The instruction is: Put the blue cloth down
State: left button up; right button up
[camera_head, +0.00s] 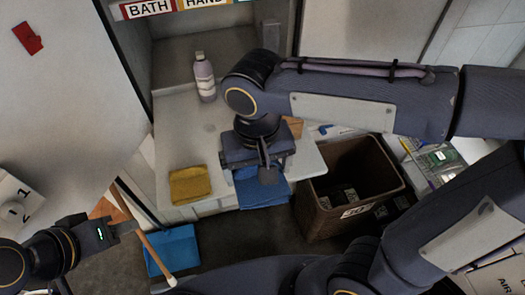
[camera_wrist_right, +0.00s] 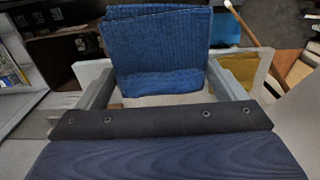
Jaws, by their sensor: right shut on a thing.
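The blue cloth (camera_head: 263,194) is at the front edge of the light counter, beside the yellow cloth, and part of it shows beyond the edge. My right gripper (camera_head: 260,176) points down over it and hides its back part. In the right wrist view the ribbed blue cloth (camera_wrist_right: 157,45) is between the two fingers of my right gripper (camera_wrist_right: 158,80), which is shut on it. Whether the cloth rests on the counter is unclear. My left gripper (camera_head: 122,229) is at the lower left, away from the cloth; its jaws cannot be made out.
The folded yellow cloth (camera_head: 189,185) lies on the counter (camera_head: 185,135) left of the blue one. A bottle (camera_head: 204,78) stands at the back. A brown bin (camera_head: 318,205) stands right of the counter. A blue dustpan (camera_head: 174,250) and a wooden handle (camera_head: 150,245) are below.

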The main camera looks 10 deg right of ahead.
jog(key=w+d+f, duration=0.1)
jog(key=w+f, duration=0.1)
jog(key=w, duration=0.1)
jog(key=w+d+f+p, duration=0.1)
jog(key=w+f, duration=0.2)
jog(key=w, duration=0.1)
jog(key=w+d+f, duration=0.2)
jog(key=w+f, duration=0.1)
jog(key=w, duration=0.1)
jog(key=shift+w+f, duration=0.1)
jog(key=shift+w, duration=0.1)
jog(key=shift+w+d+f, duration=0.15)
jog(key=shift+w+f, duration=0.25)
jog(key=shift+f, duration=0.1)
notch_tip(320, 180, down, 4)
jog(key=shift+w+r, duration=0.15)
jog(key=shift+r, duration=0.1)
jog(key=shift+f, duration=0.25)
jog(key=o, duration=0.7)
jog(key=shift+r, duration=0.1)
jog(key=shift+r, duration=0.1)
